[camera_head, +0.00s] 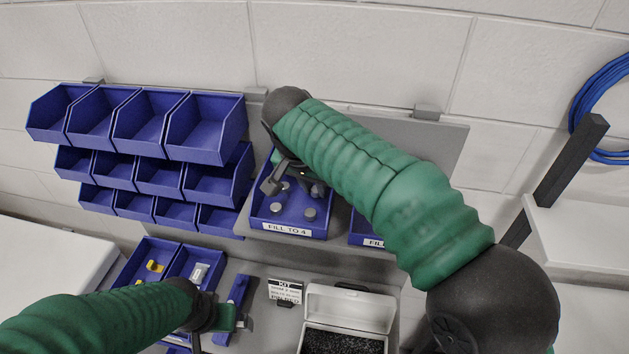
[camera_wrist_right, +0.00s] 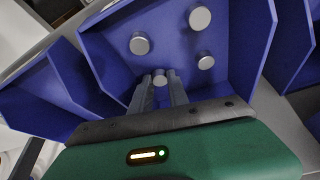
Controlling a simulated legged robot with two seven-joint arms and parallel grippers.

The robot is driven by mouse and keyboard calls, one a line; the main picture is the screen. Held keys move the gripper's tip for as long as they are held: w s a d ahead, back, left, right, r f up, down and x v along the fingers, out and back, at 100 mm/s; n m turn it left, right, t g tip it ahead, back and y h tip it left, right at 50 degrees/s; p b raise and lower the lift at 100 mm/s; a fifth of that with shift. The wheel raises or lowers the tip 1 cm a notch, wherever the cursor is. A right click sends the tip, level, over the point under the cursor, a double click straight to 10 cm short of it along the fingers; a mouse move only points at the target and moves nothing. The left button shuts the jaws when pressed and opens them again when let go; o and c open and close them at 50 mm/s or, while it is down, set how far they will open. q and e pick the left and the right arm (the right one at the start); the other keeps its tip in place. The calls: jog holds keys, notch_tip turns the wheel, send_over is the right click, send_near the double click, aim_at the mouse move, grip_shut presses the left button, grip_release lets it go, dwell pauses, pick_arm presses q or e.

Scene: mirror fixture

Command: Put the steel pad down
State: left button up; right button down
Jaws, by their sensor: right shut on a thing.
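A small round steel pad (camera_wrist_right: 160,77) sits between the fingertips of my right gripper (camera_wrist_right: 158,84). The gripper is shut on it, above the blue bin labelled "FILL TO 4" (camera_head: 287,230). Three more grey steel pads lie on the bin floor in the right wrist view, one of them to the left (camera_wrist_right: 139,43) and two to the right. In the head view my right gripper (camera_head: 291,178) is over the back part of this bin. My left gripper (camera_head: 222,322) is low at the left, beside a narrow blue piece (camera_head: 235,298); its fingers are unclear.
Rows of empty blue bins (camera_head: 205,125) hang on the wall at the left. Another blue bin (camera_head: 366,238) stands right of the labelled one. Below are an open white case with dark foam (camera_head: 350,306), a kit card (camera_head: 286,291) and blue trays holding small parts (camera_head: 152,266).

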jog(key=shift+s, duration=0.1)
jog(key=shift+w+a+f, duration=0.1)
jog(key=shift+w+f, duration=0.1)
jog(key=c, duration=1.5)
grip_release()
jog(key=shift+w, duration=0.1)
jog(key=shift+c, duration=0.2)
jog(key=shift+r, duration=0.4)
jog(key=v, duration=1.1)
jog(key=shift+s, duration=0.3)
jog(key=shift+r, duration=0.15)
